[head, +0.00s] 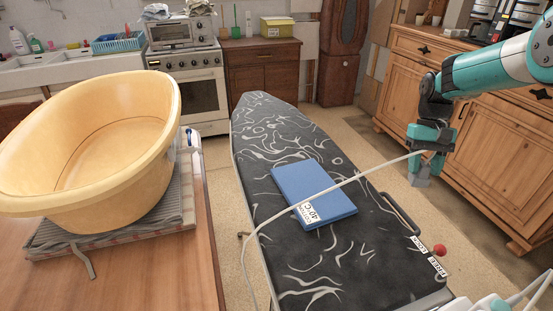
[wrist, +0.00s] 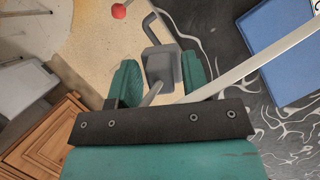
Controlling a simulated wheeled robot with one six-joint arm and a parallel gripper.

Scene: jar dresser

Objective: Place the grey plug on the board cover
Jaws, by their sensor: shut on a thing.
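The grey plug (head: 420,180) hangs below my gripper (head: 428,158) in the head view, in front of the wooden cabinet doors and right of the board. In the wrist view the plug (wrist: 162,66) sits between the two green fingers of my gripper (wrist: 160,78), which are shut on it. Tan floor shows behind it there. The dark board cover (head: 280,125) with white swirls lies on the long ironing board; in the wrist view the cover (wrist: 225,45) is on the right. The plug is clear of the cover. The plug's inner faces are partly hidden.
A pale cable (head: 335,185) runs from the plug across the board. A blue folded cloth (head: 300,190) with a label lies on the cover. A yellow tub (head: 90,150) stands on the left table.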

